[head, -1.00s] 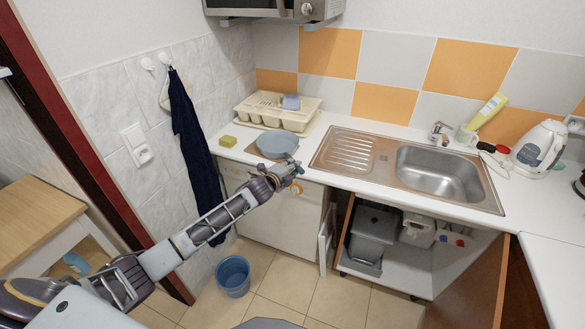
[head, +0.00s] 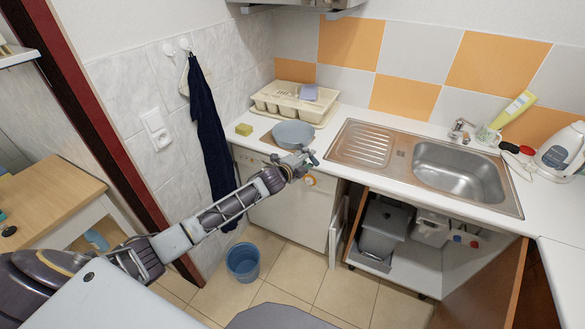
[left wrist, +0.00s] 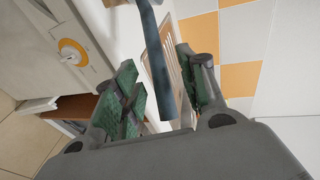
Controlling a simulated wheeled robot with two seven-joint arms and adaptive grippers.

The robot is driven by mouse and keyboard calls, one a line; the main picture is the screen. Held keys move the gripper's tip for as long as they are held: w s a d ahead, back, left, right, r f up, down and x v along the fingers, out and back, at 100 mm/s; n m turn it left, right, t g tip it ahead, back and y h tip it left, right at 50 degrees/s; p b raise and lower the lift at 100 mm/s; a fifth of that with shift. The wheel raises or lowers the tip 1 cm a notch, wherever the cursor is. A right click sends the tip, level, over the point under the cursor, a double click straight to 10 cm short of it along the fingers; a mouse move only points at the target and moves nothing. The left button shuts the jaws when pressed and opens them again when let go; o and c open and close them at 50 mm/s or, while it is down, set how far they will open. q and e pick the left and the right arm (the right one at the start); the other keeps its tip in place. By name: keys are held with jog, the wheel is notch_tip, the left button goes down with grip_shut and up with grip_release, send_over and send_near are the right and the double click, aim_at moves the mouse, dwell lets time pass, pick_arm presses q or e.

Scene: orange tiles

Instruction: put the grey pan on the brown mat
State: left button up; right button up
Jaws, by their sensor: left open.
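The grey pan (head: 293,133) sits on the white counter between the dish rack and the sink. A corner of the brown mat (head: 266,139) shows at the pan's left edge; the pan hides much of the mat, and I cannot tell how far it rests on it. My left gripper (head: 304,162) is at the counter's front edge, just below the pan. In the left wrist view, the pan's blue-grey handle (left wrist: 157,60) runs between the two spread green-padded fingers of the left gripper (left wrist: 165,88), which is open. My right gripper is out of view.
A cream dish rack (head: 293,103) stands behind the pan, and a yellow-green sponge (head: 244,129) lies to its left. The steel sink (head: 455,170) is to the right. Below, a cabinet door (head: 485,280) stands open, and a blue bucket (head: 243,262) is on the floor.

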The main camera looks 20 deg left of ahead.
pick_arm(q)
jog(key=v, duration=1.1)
jog(key=shift+b, duration=0.4)
dwell(0.8)
